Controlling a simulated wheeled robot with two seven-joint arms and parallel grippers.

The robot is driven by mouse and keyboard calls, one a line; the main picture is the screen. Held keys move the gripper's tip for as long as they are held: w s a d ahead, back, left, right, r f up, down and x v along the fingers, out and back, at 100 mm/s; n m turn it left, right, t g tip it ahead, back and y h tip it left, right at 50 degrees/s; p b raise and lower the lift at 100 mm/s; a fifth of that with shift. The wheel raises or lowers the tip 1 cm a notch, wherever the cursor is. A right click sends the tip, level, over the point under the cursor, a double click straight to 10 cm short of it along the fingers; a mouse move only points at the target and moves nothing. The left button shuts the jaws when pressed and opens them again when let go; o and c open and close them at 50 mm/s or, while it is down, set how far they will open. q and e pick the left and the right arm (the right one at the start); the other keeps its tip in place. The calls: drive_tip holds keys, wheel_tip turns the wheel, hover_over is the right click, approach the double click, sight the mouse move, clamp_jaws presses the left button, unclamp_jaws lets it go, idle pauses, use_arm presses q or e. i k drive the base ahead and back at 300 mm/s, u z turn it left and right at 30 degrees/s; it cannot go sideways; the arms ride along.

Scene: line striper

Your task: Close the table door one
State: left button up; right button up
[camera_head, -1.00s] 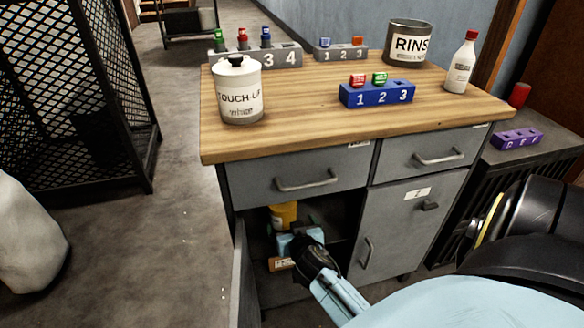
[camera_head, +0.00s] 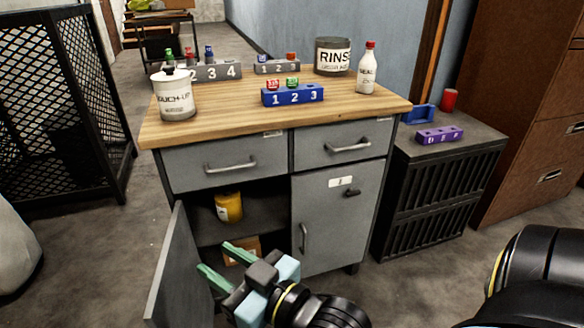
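The table (camera_head: 345,106) has a wooden top over a grey cabinet. Its lower left door (camera_head: 176,272) stands swung open at the left, seen nearly edge-on. The compartment (camera_head: 262,208) behind it is open, with a yellow can (camera_head: 229,206) on its shelf and a brown box below. The lower right door (camera_head: 332,222) is closed and carries a white label. My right gripper (camera_head: 221,260) is in front of the opening, fingers apart and empty, right of the open door. I cannot tell whether a finger touches the door. My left gripper is out of view.
Both drawers (camera_head: 230,166) are shut. The tabletop holds a touch-up pot (camera_head: 176,100), a rinse can (camera_head: 332,58), a bottle (camera_head: 367,72) and numbered blocks. A dark cabinet (camera_head: 430,205) stands right; a mesh cage (camera_head: 62,110) stands left. Floor between cage and table is clear.

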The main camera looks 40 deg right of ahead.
sight(179, 297)
drive_tip(key=z, duration=0.45)
drive_tip(key=k, duration=1.05)
drive_tip(key=z, duration=1.05)
drive_tip(key=i, duration=1.15)
drive_tip(key=u, duration=0.75)
